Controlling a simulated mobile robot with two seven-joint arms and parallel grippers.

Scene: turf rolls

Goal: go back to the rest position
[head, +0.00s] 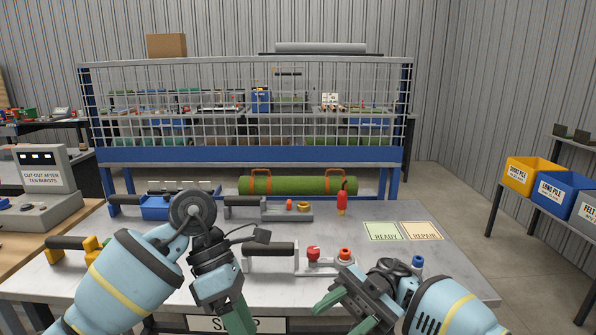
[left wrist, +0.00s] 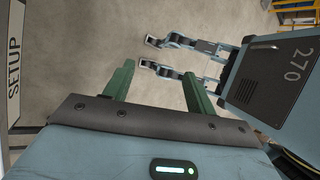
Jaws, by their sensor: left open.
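My left gripper (head: 238,316) hangs fingers-down over the front edge of the grey workbench (head: 200,284), its tips cut off by the frame's bottom. In the left wrist view its two green fingers (left wrist: 158,82) stand well apart with nothing between them and floor beyond. My right gripper (head: 342,312) is low at the front right of the bench. Its two green fingers are spread apart, and I see nothing held.
Near the arms lie a black-handled tool (head: 270,249), a red knob (head: 313,253) and a blue-topped item (head: 417,262). READY (head: 384,232) and REPAIR (head: 422,231) pads lie at right. A green roll (head: 290,185) lies behind. A mesh-fronted rack (head: 250,153) stands at the back.

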